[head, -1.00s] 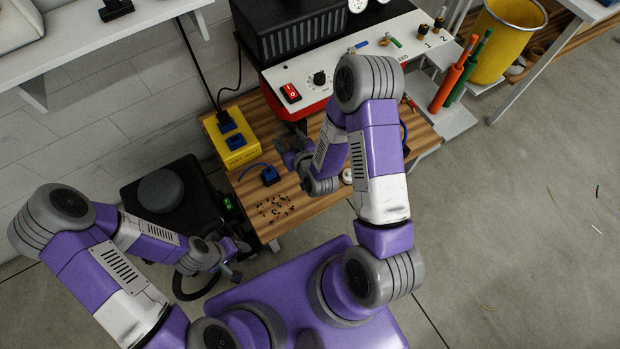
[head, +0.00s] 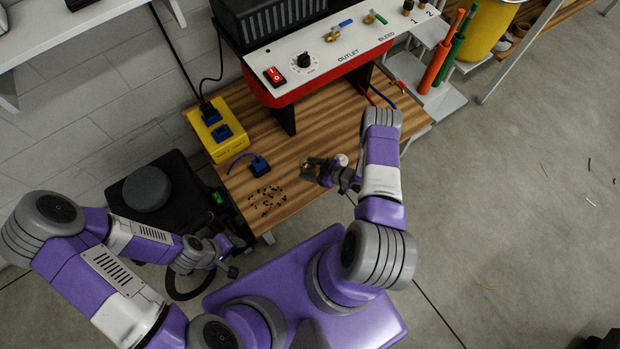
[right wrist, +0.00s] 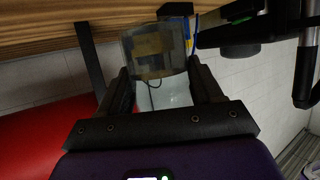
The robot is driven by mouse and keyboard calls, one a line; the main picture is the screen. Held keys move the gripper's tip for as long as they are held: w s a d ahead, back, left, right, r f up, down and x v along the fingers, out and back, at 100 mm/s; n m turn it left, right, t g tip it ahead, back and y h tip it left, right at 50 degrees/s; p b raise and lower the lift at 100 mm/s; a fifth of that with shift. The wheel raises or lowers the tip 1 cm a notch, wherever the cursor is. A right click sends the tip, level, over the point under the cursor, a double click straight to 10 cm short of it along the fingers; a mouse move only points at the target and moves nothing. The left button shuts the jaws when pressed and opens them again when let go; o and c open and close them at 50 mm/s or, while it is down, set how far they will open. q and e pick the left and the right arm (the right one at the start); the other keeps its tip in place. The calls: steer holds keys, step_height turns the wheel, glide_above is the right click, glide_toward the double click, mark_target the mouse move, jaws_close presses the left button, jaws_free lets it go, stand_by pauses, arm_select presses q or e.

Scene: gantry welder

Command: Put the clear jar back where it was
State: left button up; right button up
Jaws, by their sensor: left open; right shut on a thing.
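The clear jar (right wrist: 155,52) shows in the right wrist view between the two dark fingers of my right gripper (right wrist: 160,80), which is shut on it. Blurred shapes show through its see-through wall. In the head view my right gripper (head: 318,170) is over the front part of the wooden bench (head: 318,128); the jar is too small to make out clearly there. My left gripper (head: 230,258) is open and empty, low by the front left of the bench, away from the jar.
A yellow box (head: 218,128) with blue sockets, a blue plug (head: 260,166) and scattered dark bits (head: 268,198) are on the bench's left. A small white round thing (head: 342,160) shows beside my right gripper. The red-and-white welder panel (head: 330,55) stands over the back.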

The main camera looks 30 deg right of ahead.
mark_target(308, 168)
step_height(308, 168, down, 7)
steer(key=shift+r+b, duration=0.2)
steer(key=shift+b, duration=0.9)
steer(key=shift+f, duration=0.15)
steer(key=o, duration=1.2)
